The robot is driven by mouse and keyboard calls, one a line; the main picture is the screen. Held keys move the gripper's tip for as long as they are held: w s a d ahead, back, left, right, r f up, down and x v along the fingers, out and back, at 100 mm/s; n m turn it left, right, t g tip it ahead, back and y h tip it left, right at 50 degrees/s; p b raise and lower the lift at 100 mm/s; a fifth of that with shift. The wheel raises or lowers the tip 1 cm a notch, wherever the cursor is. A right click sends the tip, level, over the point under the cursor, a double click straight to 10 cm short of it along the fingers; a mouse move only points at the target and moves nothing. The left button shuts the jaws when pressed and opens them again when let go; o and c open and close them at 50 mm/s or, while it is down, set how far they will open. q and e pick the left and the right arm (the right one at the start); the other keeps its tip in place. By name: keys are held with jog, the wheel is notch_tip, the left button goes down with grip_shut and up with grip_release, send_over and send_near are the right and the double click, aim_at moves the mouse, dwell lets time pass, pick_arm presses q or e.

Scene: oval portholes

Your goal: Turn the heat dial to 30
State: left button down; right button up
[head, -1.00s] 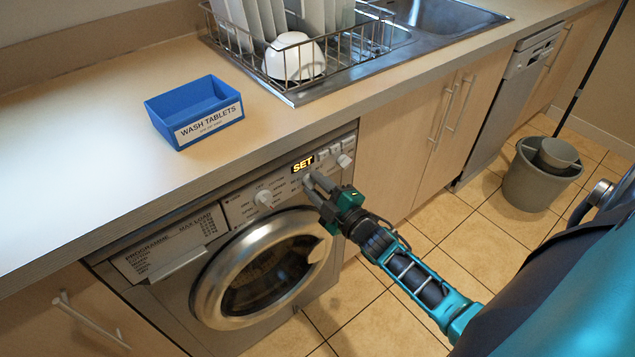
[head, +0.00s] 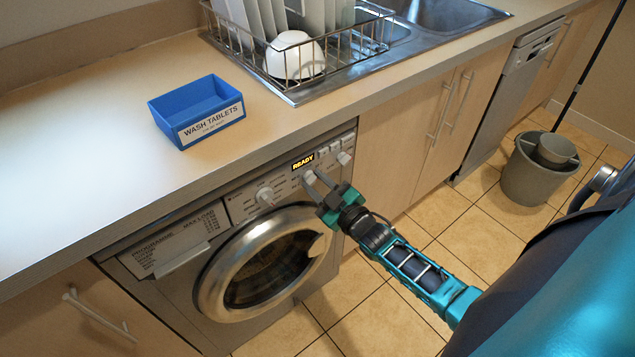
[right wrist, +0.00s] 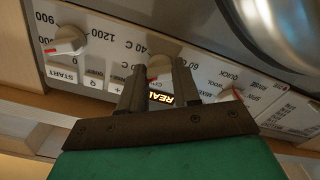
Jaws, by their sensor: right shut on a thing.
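The washing machine (head: 265,270) stands under the counter, with its control panel along the top. My left gripper is not in view.
Other dials sit on both sides: one at the left (head: 265,197), one at the right (head: 344,158). The round door (head: 262,262) is below. On the counter are a blue wash tablets box (head: 197,112) and a dish rack (head: 297,55). A grey bucket (head: 540,175) stands on the floor.

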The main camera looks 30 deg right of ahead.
dwell(0.3)
jog(key=o, duration=1.1)
jog(key=shift+c, duration=0.2)
jog(key=shift+s, duration=0.1)
jog(key=s+d+p, duration=0.1)
jog(key=s, duration=1.1)
jog(key=shift+s, duration=0.35)
jog(key=s+a+f+m+g, duration=0.1)
jog(key=s+a+m+g, duration=0.1)
jog(key=a, duration=0.4)
jog(key=s+a+m+g, duration=0.2)
jog(key=a+g, duration=0.3)
jog(key=a, duration=0.2)
jog(key=shift+s+a+f+y+p, duration=0.25)
jog(key=shift+s+f+y+p, duration=0.05)
jog(key=shift+s+f, duration=0.1)
